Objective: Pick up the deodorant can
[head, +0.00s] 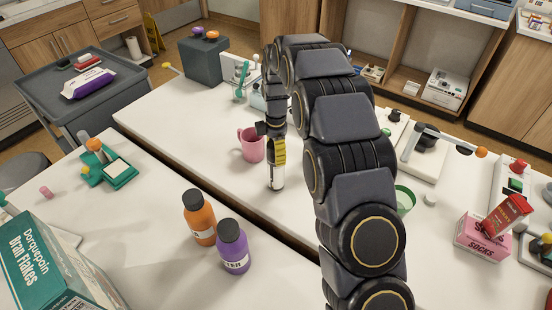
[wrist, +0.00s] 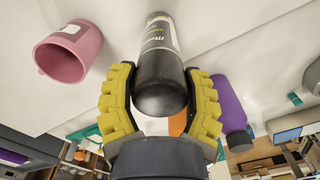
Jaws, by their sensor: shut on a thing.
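The deodorant can (head: 276,180) is a slim cylinder with a pale lower part and a dark top. It is upright at the white table, in the middle of the head view. My gripper (head: 279,152) has come down over its upper part, with yellow pads on both sides. In the wrist view the can (wrist: 162,75) shows its black rounded end and a white label with dark lettering. My gripper (wrist: 162,112) is shut on it there. I cannot tell whether the can's base touches the table.
A pink mug (head: 250,148) stands just left of the can; it also shows in the wrist view (wrist: 68,52). An orange bottle (head: 199,220) and a purple bottle (head: 233,250) stand on the nearer table, across a dark gap. A pink socks box (head: 483,238) is at right.

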